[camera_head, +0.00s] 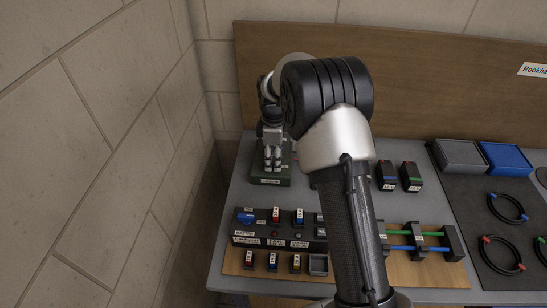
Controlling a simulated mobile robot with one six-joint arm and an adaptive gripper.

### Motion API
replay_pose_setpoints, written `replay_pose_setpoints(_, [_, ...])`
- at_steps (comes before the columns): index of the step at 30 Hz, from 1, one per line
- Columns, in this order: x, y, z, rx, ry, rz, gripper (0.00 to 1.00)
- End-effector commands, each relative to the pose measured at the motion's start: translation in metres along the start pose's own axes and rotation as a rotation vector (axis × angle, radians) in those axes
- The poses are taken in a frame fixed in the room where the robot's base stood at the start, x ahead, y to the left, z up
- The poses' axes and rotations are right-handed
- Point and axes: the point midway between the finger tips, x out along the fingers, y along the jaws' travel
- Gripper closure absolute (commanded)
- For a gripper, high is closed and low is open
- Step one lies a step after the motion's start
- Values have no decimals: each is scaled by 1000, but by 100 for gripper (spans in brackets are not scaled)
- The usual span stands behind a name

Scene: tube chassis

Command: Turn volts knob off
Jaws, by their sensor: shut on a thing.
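My gripper (272,158) points down over a small dark green unit (271,180) at the back left of the grey bench. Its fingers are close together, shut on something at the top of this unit. The fingers hide what they hold, so I cannot tell if it is the volts knob. The unit has a white label on its front, too small to read. My arm covers the bench to the right of it. No knob marked volts can be made out elsewhere.
A block wall (90,130) is close on the left.

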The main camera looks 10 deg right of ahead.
Motion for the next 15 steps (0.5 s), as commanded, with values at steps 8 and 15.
replay_pose_setpoints(8, [-1,0,0,46,0,0,88])
replay_pose_setpoints(15, [-2,-1,0,192,0,0,88])
